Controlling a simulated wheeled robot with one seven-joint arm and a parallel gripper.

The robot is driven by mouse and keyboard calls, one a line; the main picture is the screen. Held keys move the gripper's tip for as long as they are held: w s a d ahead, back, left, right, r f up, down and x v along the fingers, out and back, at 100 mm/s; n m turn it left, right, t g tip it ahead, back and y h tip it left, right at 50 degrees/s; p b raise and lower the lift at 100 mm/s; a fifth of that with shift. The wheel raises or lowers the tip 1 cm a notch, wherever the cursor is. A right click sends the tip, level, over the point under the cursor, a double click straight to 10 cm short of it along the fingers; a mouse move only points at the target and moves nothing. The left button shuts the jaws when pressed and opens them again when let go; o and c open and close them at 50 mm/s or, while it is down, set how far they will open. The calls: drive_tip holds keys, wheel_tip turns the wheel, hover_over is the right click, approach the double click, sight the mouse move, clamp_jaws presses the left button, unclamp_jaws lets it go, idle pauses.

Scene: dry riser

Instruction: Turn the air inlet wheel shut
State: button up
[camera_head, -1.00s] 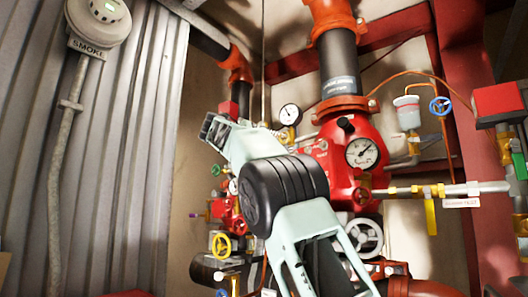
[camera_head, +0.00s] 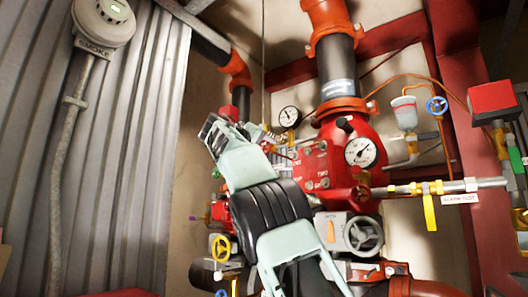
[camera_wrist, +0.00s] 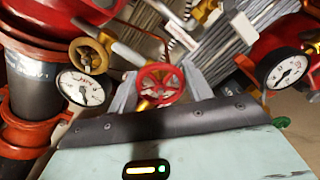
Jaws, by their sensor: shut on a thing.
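In the wrist view a small red spoked handwheel (camera_wrist: 160,83) sits between the two grey fingers of my gripper (camera_wrist: 160,90). The fingers are shut on it, one on each side of its rim. A yellow brass part shows just below the wheel. No label on this wheel can be read. In the head view my arm reaches up toward the left of the red valve body (camera_head: 338,160); the fingers and the held wheel cannot be made out there.
A tan wheel (camera_wrist: 90,54) and pressure gauge (camera_wrist: 82,88) are left of my gripper; another gauge (camera_wrist: 285,70) is right. The head view shows a blue wheel (camera_head: 437,106), yellow wheel (camera_head: 220,247) and grey wheel (camera_head: 362,235). Pipes crowd around; a corrugated wall (camera_head: 120,150) stands left.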

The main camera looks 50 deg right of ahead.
drive_tip(key=m, duration=0.4)
drive_tip(key=shift+w+f, duration=0.1)
drive_tip(key=shift+f, duration=0.1)
drive_tip(key=shift+m+b, duration=0.35)
drive_tip(key=shift+m, duration=1.45)
drive_tip(key=o, duration=1)
drive_tip(key=a, duration=0.5)
drive_tip(key=s+a+b, duration=0.1)
drive_tip(key=a, duration=1.1)
drive_tip(key=shift+s+a+r+b, duration=0.1)
drive_tip(key=shift+s+a+b, duration=0.1)
drive_tip(key=shift+b, duration=0.2)
